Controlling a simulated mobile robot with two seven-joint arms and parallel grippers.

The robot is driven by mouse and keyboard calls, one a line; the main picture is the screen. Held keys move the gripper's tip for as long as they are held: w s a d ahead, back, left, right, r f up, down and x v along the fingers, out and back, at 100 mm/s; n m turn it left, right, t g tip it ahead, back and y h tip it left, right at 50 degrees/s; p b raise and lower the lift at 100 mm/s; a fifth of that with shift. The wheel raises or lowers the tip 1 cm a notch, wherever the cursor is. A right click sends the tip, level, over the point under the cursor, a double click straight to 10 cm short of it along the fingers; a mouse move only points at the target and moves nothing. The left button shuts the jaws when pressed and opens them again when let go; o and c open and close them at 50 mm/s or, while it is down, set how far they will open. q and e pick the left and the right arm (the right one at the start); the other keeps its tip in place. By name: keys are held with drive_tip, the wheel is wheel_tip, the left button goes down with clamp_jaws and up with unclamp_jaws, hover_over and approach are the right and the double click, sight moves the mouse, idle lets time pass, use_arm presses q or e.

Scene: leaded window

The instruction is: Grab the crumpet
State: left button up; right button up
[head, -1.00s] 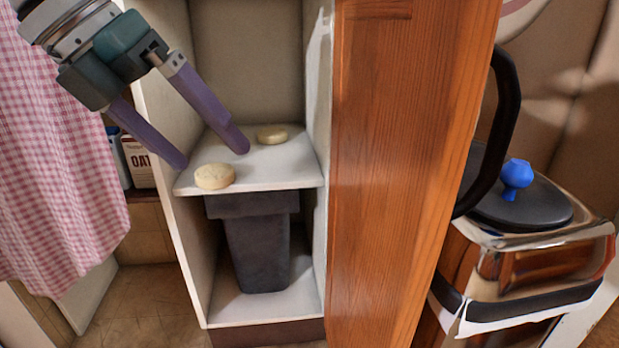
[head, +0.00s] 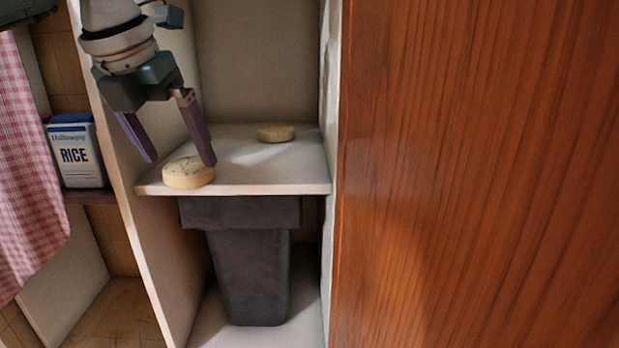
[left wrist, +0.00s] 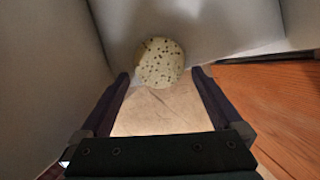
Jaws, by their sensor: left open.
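The crumpet (head: 188,173), a pale round cake with a speckled top, lies flat at the front left of the white shelf (head: 245,181). It also shows in the left wrist view (left wrist: 160,62), just beyond the fingertips and roughly centred between them. I cannot tell whether a finger touches the crumpet. My right gripper is not in view.
A second, plainer round cake (head: 276,132) lies farther back on the shelf. A dark bin (head: 250,265) stands below. A wooden door panel (head: 480,180) fills the right side. A rice box (head: 76,152) and a pink checked cloth (head: 30,190) are at the left.

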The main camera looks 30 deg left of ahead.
use_arm(q)
drive_tip(key=x, duration=0.2)
drive_tip(key=shift+w+a+f+b, duration=0.1)
drive_tip(key=shift+w+f+b, duration=0.05)
drive_tip(key=shift+f+b, duration=0.2)
drive_tip(key=shift+r, duration=0.1)
drive_tip(key=c, duration=1.1)
